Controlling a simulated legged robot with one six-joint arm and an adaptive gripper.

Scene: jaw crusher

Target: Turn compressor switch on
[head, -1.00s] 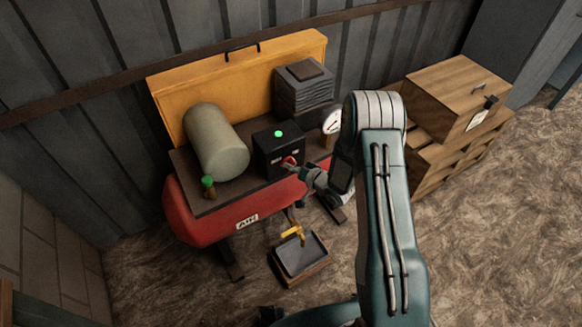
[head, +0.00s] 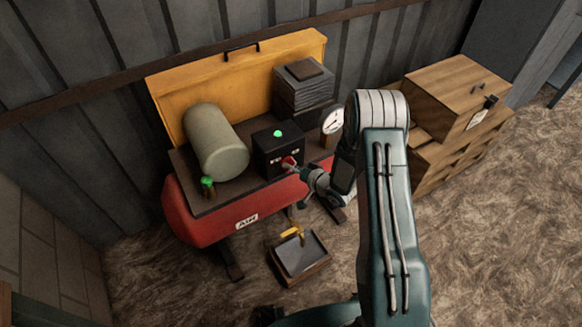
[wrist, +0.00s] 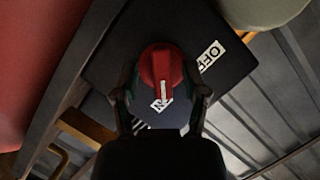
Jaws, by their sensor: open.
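The compressor switch is a red knob (wrist: 161,72) on the front of a black box (head: 270,148). It also shows in the head view (head: 289,162). In the wrist view the white line on the knob points down at a partly hidden label ending in N. The OFF label (wrist: 210,57) lies to the upper right of the knob. My gripper (wrist: 162,97) is open, with one finger on each side of the knob; I cannot tell whether they touch it. In the head view my gripper (head: 299,170) is right at the box front. A green light (head: 278,133) shows on the box top.
The red compressor tank (head: 200,222) is below the box. A grey-green cylinder (head: 216,142), a yellow raised lid (head: 190,85) and a gauge (head: 332,119) surround it. A tray (head: 300,262) sits on the floor; wooden crates (head: 445,110) stand at right.

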